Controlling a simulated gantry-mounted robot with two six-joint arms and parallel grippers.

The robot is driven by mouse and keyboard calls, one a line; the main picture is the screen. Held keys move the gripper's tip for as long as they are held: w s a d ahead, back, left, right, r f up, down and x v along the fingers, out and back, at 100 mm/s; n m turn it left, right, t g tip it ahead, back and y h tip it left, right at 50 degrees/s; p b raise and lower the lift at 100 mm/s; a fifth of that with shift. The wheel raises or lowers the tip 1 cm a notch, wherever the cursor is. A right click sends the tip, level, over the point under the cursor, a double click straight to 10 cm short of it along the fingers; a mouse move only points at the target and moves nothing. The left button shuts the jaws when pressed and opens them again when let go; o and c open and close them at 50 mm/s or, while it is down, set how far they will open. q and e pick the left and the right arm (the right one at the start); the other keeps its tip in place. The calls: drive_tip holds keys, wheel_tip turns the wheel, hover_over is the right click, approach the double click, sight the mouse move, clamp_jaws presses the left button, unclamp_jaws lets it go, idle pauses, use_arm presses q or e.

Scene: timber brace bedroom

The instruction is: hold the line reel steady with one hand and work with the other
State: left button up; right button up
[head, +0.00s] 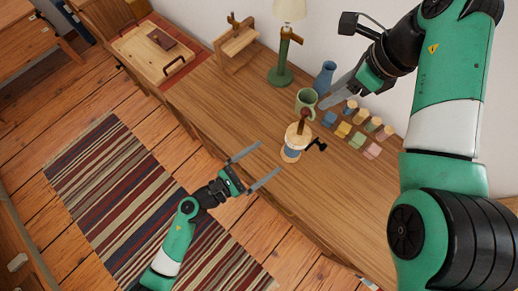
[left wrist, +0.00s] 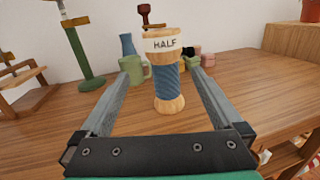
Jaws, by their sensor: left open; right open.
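The line reel (head: 292,152) is a pale wooden spool wound with blue line, upright on the wooden table, with a black crank at its right side. In the left wrist view the reel (left wrist: 168,82) shows a white band reading "HALF" and stands between the lines of the two fingers. My left gripper (head: 268,164) is open and empty at the table's front edge, its fingertips pointing at the reel and a little short of it. My right gripper (head: 342,92) is open above the table's back, near the blue jug; its fingers partly overlap in view.
A green mug (head: 306,100) and blue jug (head: 325,77) stand close behind the reel. Several coloured blocks (head: 357,140) lie to its right. A green lamp (head: 281,74), wooden stand (head: 238,45) and wooden tray (head: 146,60) are further left. Bare tabletop (head: 225,105) lies left of the reel.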

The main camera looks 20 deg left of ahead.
sight(288, 148)
use_arm(q)
drive_tip(key=shift+s+a+f, duration=0.15)
drive_tip(key=shift+s+f, duration=0.8)
drive_tip(key=shift+f, duration=0.2)
drive_tip(key=shift+w, duration=0.1)
drive_tip(key=x, duration=1.1)
drive_tip(key=shift+w+f, duration=0.25)
clamp_jaws()
